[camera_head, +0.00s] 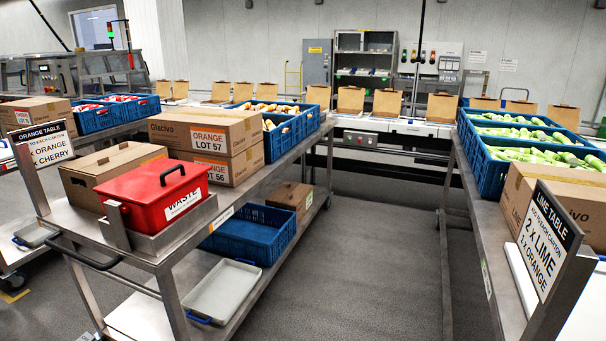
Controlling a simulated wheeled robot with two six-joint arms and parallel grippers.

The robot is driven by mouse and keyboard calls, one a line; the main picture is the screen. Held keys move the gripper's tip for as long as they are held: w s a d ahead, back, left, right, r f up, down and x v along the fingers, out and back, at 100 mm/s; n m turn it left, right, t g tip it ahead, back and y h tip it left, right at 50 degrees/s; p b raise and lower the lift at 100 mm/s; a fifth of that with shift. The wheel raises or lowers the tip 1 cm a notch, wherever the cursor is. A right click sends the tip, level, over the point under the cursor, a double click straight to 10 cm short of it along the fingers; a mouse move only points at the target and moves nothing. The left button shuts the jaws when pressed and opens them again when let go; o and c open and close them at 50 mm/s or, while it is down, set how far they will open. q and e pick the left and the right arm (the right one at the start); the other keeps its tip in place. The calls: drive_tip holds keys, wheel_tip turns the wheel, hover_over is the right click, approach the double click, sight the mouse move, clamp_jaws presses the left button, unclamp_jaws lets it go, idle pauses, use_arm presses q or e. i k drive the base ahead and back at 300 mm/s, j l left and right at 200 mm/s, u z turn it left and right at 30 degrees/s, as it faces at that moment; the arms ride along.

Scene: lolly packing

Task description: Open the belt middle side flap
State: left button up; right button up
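The belt (400,126) runs across the back of the room, beyond the tables. Several small brown cartons stand along it with panels raised. Among them are one carton (350,100) near the picture's middle, one (387,102) to its right and another (442,107) further right. They are far off and small, so I cannot tell their side flaps apart or which flap is folded. Neither of my grippers is in view.
The orange table (185,240) on the left holds cartons, a red waste bin (155,195) and blue crates (278,138). The lime table (480,215) on the right holds crates of green lollies and a carton (555,200). Clear floor (375,230) lies between them.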

sight(431, 131)
drive_tip(key=i+j, duration=0.2)
drive_tip(key=i, duration=0.2)
drive_tip(key=i+j, duration=0.25)
drive_tip(key=i, duration=0.2)
drive_tip(key=i+l+z, duration=0.15)
drive_tip(key=i+z, duration=0.25)
drive_tip(key=i, duration=0.35)
drive_tip(key=i+j+z, duration=0.1)
drive_tip(key=i+z, duration=0.3)
drive_tip(key=i, duration=0.3)
